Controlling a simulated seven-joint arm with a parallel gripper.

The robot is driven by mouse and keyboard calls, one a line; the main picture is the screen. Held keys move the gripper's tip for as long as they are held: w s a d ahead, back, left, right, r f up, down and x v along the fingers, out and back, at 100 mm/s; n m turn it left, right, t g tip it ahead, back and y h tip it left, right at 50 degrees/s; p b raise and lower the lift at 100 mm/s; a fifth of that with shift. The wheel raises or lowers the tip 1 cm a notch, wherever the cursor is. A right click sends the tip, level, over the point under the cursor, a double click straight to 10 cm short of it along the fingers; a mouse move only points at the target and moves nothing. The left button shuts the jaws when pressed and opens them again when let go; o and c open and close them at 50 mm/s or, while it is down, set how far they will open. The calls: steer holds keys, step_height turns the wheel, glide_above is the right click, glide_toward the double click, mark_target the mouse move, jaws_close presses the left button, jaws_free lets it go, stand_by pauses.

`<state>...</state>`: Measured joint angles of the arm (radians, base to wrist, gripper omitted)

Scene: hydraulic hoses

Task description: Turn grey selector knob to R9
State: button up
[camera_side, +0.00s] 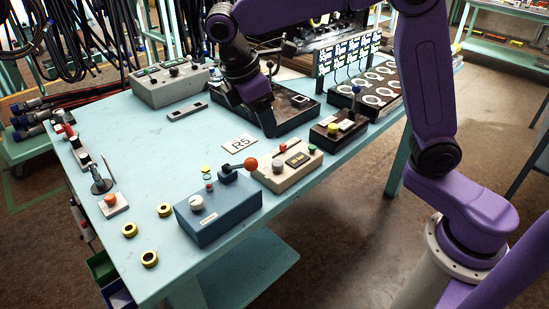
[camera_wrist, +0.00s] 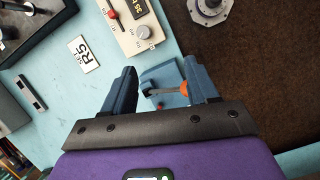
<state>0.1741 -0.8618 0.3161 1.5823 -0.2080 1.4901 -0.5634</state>
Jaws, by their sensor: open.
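The grey selector knob (camera_side: 277,167) sits on a beige control box (camera_side: 299,177) that also carries a red switch, a dark display and a green button. In the wrist view the knob (camera_wrist: 143,32) lies just beyond my fingertips, and no finger touches it. The setting it points to is too small to read. My gripper (camera_side: 266,130) is above the table, behind the beige box in the side view. In the wrist view my gripper (camera_wrist: 162,72) has its two blue fingers apart, with nothing held between them.
A card reading R5 (camera_side: 240,144) lies on the table. A black box with a blue-knobbed lever (camera_side: 338,128) stands right. The table's left middle is clear.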

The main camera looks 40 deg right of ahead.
steer(key=w, duration=0.4)
glide_toward(277, 163)
steer(key=shift+g+h, duration=0.3)
steer(key=shift+h, duration=0.1)
steer(key=x, duration=0.8)
steer(key=shift+w+a+f, duration=0.2)
steer(key=shift+w+a, duration=0.05)
steer(key=c, duration=1.1)
